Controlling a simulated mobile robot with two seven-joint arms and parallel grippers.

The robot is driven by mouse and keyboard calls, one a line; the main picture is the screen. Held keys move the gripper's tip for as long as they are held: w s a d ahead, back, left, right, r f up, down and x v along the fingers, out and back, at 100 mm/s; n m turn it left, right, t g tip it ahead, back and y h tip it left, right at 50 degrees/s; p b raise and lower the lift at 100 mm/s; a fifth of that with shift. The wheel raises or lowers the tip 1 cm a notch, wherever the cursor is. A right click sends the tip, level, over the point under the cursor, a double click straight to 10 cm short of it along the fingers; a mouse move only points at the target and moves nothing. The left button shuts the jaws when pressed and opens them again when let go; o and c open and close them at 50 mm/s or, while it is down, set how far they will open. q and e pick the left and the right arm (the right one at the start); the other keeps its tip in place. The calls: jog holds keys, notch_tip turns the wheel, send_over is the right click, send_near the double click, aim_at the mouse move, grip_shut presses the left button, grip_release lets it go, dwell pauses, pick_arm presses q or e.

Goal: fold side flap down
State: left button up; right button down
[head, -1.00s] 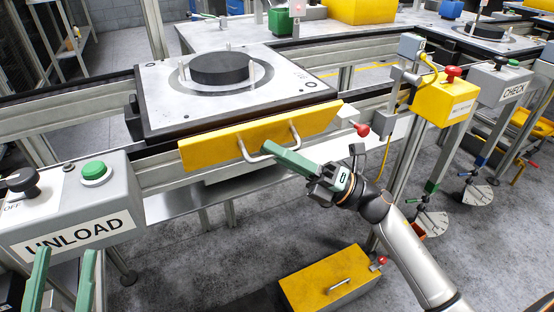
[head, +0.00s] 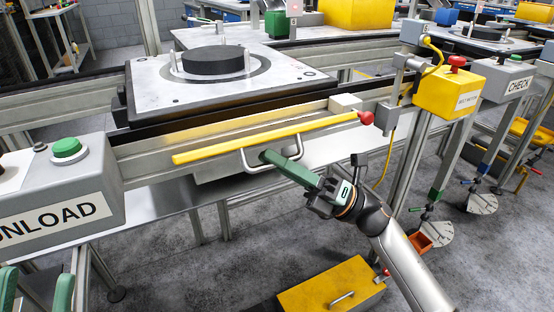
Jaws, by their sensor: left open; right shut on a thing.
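The yellow side flap (head: 215,151) runs along the front of the conveyor, below the white pallet plate (head: 150,93). It now shows nearly edge-on as a thin yellow strip, with its grey bar handle (head: 247,167) below its front edge. My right gripper (head: 264,155) has its green fingers at this handle and is shut on it; the fingers hide part of the bar. My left gripper (head: 36,280) is open and empty at the bottom left corner, well apart from the flap, with only its green fingertips in view.
A black disc (head: 212,60) sits on the pallet plate between upright pins. The UNLOAD box (head: 60,215) with its green button stands at left. A red knob (head: 366,117) is at the flap's right end. A yellow control box (head: 450,93) stands further right. A yellow box (head: 325,288) lies below.

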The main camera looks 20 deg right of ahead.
jog(key=shift+w+f+b, duration=0.2)
jog(key=shift+f+b, duration=0.45)
jog(key=shift+f, duration=0.25)
jog(key=shift+w+f+b, duration=0.2)
jog(key=shift+f+b, duration=0.45)
jog(key=shift+f, duration=0.3)
jog(key=c, duration=0.9)
grip_release()
jog(key=v, duration=1.2)
jog(key=shift+s+d+f, duration=0.1)
jog(key=shift+d+f, duration=0.1)
